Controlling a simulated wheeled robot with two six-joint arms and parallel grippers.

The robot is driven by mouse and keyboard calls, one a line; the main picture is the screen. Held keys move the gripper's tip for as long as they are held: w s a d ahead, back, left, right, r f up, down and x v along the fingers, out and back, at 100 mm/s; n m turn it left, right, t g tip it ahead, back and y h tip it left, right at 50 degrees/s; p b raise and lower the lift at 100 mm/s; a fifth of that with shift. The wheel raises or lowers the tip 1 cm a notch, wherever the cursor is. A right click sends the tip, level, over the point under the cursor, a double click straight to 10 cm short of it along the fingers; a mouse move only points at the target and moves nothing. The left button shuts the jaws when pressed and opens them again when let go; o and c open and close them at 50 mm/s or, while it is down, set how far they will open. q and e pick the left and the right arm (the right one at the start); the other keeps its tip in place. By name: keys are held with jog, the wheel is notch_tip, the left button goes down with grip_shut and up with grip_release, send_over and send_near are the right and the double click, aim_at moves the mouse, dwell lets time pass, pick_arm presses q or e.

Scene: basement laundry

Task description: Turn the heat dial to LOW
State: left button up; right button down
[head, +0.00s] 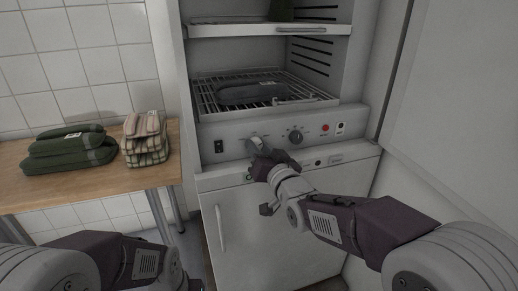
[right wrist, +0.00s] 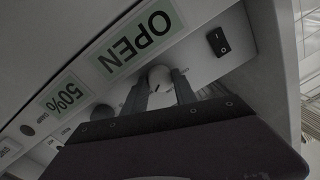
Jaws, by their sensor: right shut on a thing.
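The control panel (head: 232,132) of the drying cabinet carries two dials. The left, pale dial (head: 255,143) appears to be the heat dial; its lettering and setting cannot be read, and my gripper partly covers it. In the right wrist view the pale dial (right wrist: 160,79) sits between the two fingers. My right gripper (head: 263,158) is shut on it, reaching in from the lower right; the fingers also show in the right wrist view (right wrist: 161,88). The second, dark dial (head: 295,136) stands untouched to the right. My left arm lies at the bottom left; its gripper is out of frame.
A rocker switch (head: 219,146) is left of the dials; a red button (head: 325,128) is right. A wire rack (head: 205,101) holds a dark folded cloth above the panel. A wooden table (head: 100,187) with folded green and checked cloths stands at left. A wall closes the right side.

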jog(key=shift+n, duration=0.3)
jog(key=n, duration=0.5)
jog(key=shift+n+b, duration=0.3)
jog(key=shift+b, duration=0.05)
jog(key=n, duration=0.5)
dwell(0.4)
jog(key=c, duration=1)
grip_release()
jog(key=shift+s, duration=0.1)
